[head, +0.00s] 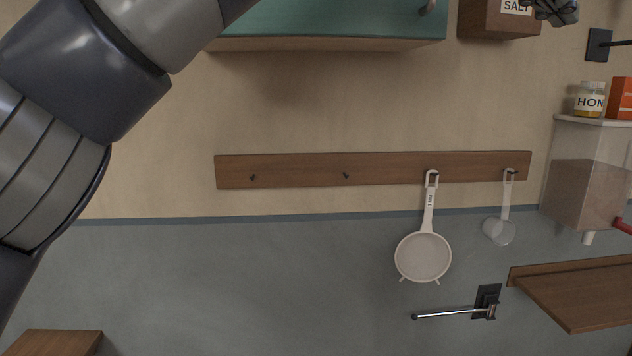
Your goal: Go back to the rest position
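My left arm fills the left side and runs up and right, leaving the view at the top edge. A dark jointed part (558,12), which looks like a piece of a gripper, hangs in from the top edge beside the salt box (495,20). Its link to an arm is out of view. Its fingertips do not show clearly, and I see nothing held in it. No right arm shows.
A green-fronted cabinet (330,18) is above. A wooden hook rail (300,171) holds a white strainer (423,257) and a measuring cup (499,231). A metal rod holder (487,301), a wooden shelf (585,295) and a dispenser (585,185) with a honey jar (590,100) are at right.

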